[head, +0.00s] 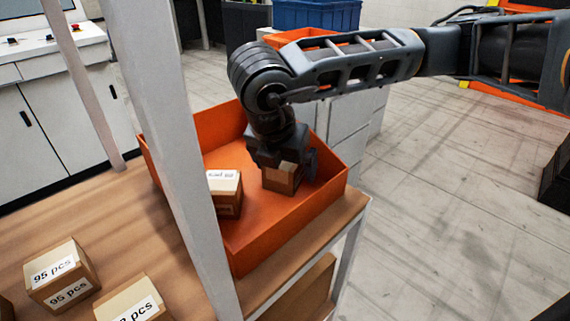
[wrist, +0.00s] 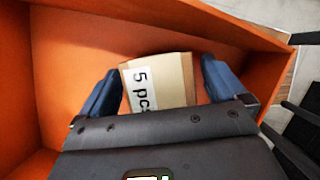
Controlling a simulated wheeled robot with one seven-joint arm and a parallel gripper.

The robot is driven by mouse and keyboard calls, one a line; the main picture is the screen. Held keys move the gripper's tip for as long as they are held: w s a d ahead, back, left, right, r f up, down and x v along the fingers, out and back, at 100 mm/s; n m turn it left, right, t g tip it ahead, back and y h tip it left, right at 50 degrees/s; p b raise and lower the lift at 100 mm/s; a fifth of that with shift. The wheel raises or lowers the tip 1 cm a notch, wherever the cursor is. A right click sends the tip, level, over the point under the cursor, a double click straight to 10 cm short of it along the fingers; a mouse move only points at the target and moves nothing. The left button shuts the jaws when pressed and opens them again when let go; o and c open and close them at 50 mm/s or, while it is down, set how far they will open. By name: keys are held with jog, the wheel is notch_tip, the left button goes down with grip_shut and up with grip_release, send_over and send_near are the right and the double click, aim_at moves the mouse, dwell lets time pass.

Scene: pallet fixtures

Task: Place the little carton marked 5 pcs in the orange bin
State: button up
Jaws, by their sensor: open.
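The little carton marked 5 pcs (wrist: 165,82) is inside the orange bin (wrist: 75,30), with its label facing up in the wrist view. In the head view the carton (head: 283,179) sits under my gripper (head: 290,165), partly hidden by it. In the wrist view my gripper (wrist: 161,85) is open, with one finger on each side of the carton and a visible gap beside it. The bin (head: 280,231) stands on the wooden shelf top in the head view.
Another carton (head: 225,192) lies in the bin, left of my gripper, its label partly hidden. A grey upright post (head: 180,150) stands in front of the bin. A carton marked 95 pcs (head: 62,273) and another carton (head: 134,301) stand on the wooden top at the lower left.

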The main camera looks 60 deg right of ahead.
jog(key=p+v, duration=0.1)
jog(key=v, duration=1)
jog(key=shift+a+r, duration=0.2)
jog(key=shift+r, duration=0.15)
